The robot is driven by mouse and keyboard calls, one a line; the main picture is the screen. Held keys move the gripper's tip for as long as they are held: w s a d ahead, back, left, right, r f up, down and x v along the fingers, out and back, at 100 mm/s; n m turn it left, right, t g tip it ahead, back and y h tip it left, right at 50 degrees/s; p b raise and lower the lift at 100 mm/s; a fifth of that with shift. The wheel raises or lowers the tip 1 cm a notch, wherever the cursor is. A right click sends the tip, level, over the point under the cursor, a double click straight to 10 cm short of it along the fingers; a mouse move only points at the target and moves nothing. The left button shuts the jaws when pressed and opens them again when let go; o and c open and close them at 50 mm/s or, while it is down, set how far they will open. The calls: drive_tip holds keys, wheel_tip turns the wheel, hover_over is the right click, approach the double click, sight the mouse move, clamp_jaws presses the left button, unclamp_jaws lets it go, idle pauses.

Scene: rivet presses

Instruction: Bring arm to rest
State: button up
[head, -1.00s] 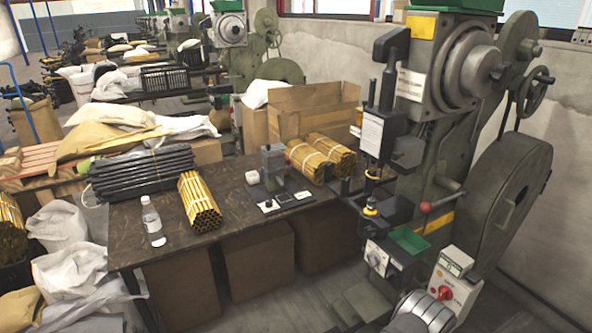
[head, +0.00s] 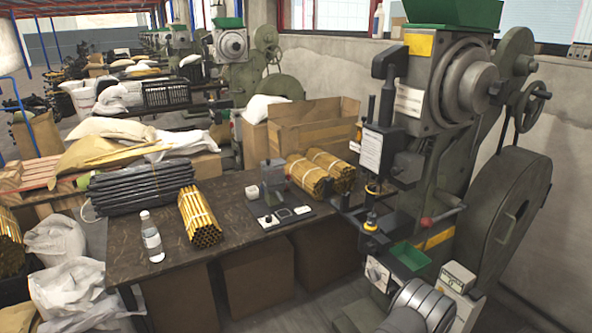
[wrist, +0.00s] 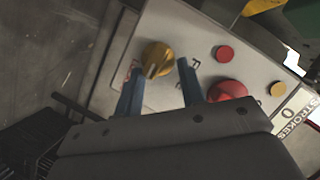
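My gripper (wrist: 160,67) shows two blue fingers in the wrist view. They are apart, with a gap between the tips. A yellow rotary knob (wrist: 157,58) on a pale control panel (wrist: 195,28) lies in line with that gap; I cannot tell how far beyond the tips it is. Nothing is visibly held. In the head view my arm's grey wrist end is at the bottom right, in front of the press's control box (head: 457,277). The fingers are hidden there.
The panel carries a large red button (wrist: 227,90), a small red button (wrist: 224,54) and a strokes counter (wrist: 289,121). The rivet press (head: 440,120) stands close behind my arm, with a green tray (head: 410,256). A bench (head: 125,265) holds a bottle (head: 152,240) and rod bundles.

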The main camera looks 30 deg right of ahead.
drive_tip(key=shift+w+r+n+g+y, duration=0.1)
drive_tip(key=shift+w+n+g+y, duration=0.1)
drive_tip(key=shift+n+g, duration=0.6)
drive_tip(key=shift+w+r+n+g+y, duration=0.15)
drive_tip(key=shift+w+n+g, duration=0.2)
drive_tip(key=shift+n, duration=0.7)
drive_tip(key=shift+w+r+n+g+y, duration=0.1)
drive_tip(key=shift+n+g, duration=0.55)
drive_tip(key=shift+n, duration=0.3)
drive_tip(key=o, duration=0.5)
drive_tip(key=shift+a+f, duration=0.1)
